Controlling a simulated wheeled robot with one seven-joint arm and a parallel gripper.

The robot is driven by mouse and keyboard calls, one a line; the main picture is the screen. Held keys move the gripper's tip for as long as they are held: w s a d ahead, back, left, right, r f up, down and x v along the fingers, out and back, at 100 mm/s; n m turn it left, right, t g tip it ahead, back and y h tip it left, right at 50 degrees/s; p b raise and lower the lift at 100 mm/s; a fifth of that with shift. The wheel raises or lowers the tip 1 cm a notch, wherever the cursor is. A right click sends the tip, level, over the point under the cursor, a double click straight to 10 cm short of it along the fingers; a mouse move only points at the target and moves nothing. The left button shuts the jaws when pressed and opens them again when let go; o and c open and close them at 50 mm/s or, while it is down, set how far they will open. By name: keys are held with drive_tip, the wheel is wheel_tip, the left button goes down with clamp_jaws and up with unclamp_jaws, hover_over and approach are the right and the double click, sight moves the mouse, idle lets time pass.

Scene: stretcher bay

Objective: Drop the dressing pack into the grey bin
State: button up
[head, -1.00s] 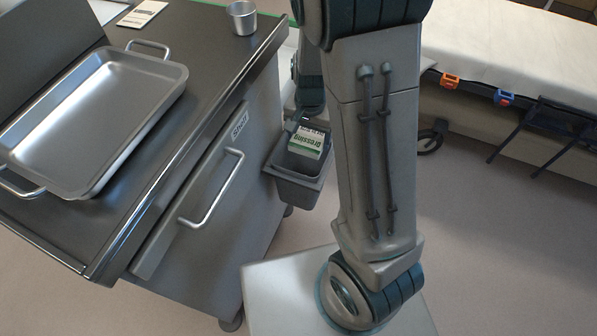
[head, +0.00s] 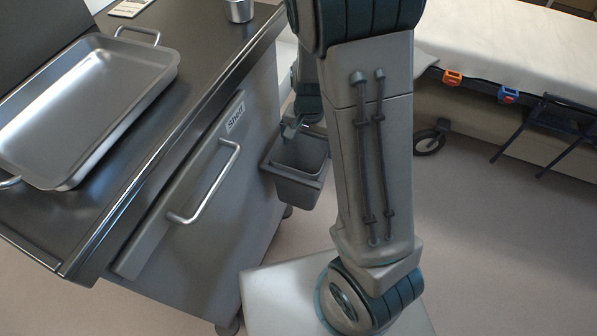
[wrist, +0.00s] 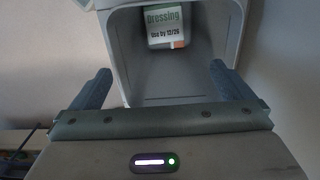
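The grey bin (head: 292,185) hangs at the right side of the steel cabinet in the head view. In the wrist view I look down into the bin (wrist: 205,75), and the dressing pack (wrist: 165,26) lies inside it, with its label "Dressing, Use by 12/26" showing. The pack is hidden from the head view by the bin walls. My gripper (wrist: 160,90) is open and empty at the bin's near rim, its two fingers wide apart. In the head view my gripper (head: 303,125) is above the bin's back edge, partly hidden by my arm.
A steel tray (head: 90,100) and a metal cup (head: 239,10) stand on the cabinet top. A drawer handle (head: 207,185) sticks out of the cabinet front. A stretcher (head: 500,50) with a wheel (head: 430,140) stands at the right. Floor between is clear.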

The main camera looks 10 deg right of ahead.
drive_tip(key=shift+r, duration=0.1)
wheel_tip(320, 180, up, 14)
drive_tip(key=p, duration=0.3)
drive_tip(key=shift+f, duration=0.2)
drive_tip(key=s+r+n+t+p, duration=0.2)
drive_tip(key=s+r+n+p, duration=0.5)
drive_tip(key=s+r, duration=0.6)
wheel_tip(320, 180, up, 3)
drive_tip(key=p, duration=0.2)
drive_tip(key=shift+s+t+p, duration=0.3)
drive_tip(key=shift+t+p, duration=0.1)
drive_tip(key=shift+a, duration=0.1)
drive_tip(key=shift+c, duration=0.3)
